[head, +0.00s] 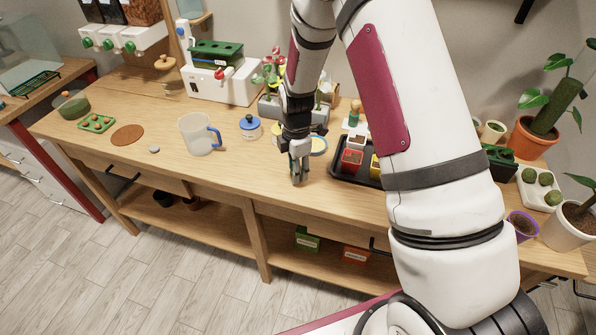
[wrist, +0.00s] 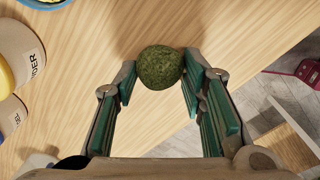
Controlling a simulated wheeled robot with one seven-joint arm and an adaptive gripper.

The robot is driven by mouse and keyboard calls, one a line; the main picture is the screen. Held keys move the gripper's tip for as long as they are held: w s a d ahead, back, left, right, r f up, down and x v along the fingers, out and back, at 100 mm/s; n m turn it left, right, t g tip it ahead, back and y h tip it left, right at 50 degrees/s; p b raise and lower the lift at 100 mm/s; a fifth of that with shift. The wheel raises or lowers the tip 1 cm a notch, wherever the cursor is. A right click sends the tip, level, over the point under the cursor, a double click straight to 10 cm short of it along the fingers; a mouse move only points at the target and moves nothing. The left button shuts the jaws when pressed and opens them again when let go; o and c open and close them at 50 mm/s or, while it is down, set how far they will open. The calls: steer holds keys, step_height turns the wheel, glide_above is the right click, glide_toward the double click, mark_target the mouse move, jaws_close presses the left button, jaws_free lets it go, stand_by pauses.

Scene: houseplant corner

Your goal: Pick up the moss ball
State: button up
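The moss ball (wrist: 160,67) is round, dark green and rough. In the wrist view it is on the wooden table between the tips of my gripper (wrist: 158,82), close to the right finger. My gripper's fingers are spread on either side of it; I see no clear squeeze on the ball. In the head view my gripper (head: 298,176) points down, low over the table near its front edge. The ball is hidden there behind the fingers.
A black tray (head: 343,176) with small pots lies just right of my gripper. A clear jug (head: 196,135) with a blue handle and a blue-lidded jar (head: 250,128) stand left. A white tray (head: 531,196) with more moss balls is far right. Table between jug and gripper is clear.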

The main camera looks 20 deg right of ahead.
steer(key=shift+c, duration=0.7)
steer(key=shift+r, duration=0.15)
steer(key=shift+r, duration=0.55)
step_height(320, 180, up, 2)
steer(key=shift+r+b, duration=0.1)
steer(key=shift+b, duration=0.3)
steer(key=s+d, duration=0.2)
steer(key=s, duration=0.5)
steer(key=s+d+r, duration=0.1)
steer(key=s+d, duration=0.2)
steer(key=s, duration=0.5)
steer(key=shift+s+r, duration=0.15)
steer(key=shift+r, duration=0.05)
steer(key=shift+c, duration=1.1)
